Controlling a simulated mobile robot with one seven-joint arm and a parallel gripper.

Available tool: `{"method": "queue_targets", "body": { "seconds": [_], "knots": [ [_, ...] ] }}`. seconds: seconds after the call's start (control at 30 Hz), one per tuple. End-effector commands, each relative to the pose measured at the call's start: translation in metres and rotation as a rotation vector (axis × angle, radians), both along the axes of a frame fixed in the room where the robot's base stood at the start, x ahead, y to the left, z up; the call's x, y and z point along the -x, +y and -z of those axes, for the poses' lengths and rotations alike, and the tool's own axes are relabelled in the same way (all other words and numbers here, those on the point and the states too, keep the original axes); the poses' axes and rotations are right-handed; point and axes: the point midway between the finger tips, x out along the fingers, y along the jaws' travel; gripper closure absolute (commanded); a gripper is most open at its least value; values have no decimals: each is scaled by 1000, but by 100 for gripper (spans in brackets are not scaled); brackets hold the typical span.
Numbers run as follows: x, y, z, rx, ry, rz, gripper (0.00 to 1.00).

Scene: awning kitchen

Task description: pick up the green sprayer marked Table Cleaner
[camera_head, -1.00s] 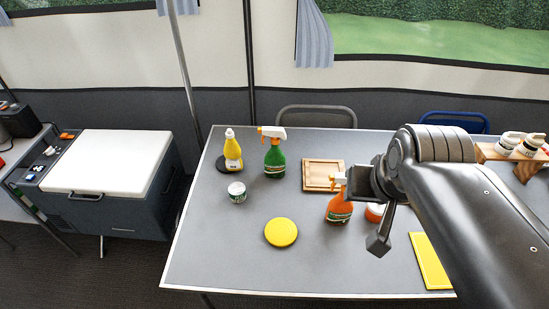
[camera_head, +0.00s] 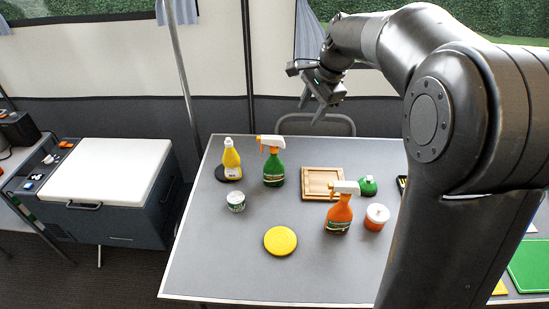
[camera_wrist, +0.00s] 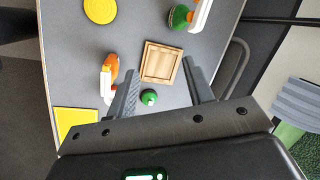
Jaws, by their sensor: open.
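The green sprayer (camera_head: 273,168) with a white and orange trigger head stands upright on the grey table, left of the wooden tray. Its label is too small to read. In the wrist view the green sprayer (camera_wrist: 180,17) shows at the top edge, partly cut off. My gripper (camera_head: 314,108) is raised over the far side of the table, to the right of and above the green sprayer. In the wrist view my gripper (camera_wrist: 163,90) has its two fingers wide apart with nothing between them at their height. It is not touching the sprayer.
An orange sprayer (camera_head: 339,212) stands nearer the front, beside an orange jar (camera_head: 376,217). A wooden tray (camera_head: 323,196), a green round item (camera_head: 368,186), a yellow bottle (camera_head: 232,160), a small tin (camera_head: 236,202) and a yellow disc (camera_head: 280,241) surround the sprayer. The front left table is clear.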

Motion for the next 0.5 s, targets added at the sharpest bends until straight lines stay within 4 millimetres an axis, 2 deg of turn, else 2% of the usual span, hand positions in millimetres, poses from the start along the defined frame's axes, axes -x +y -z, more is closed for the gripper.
{"method": "queue_targets", "body": {
  "seconds": [0.03,0.1,0.3,0.5],
  "knots": [
    [-16,6,10,-17,31,36,52],
    [-35,14,21,-44,72,98,52],
    [-87,36,61,-110,194,270,52],
    [-121,53,95,-153,291,402,52]
  ]
}}
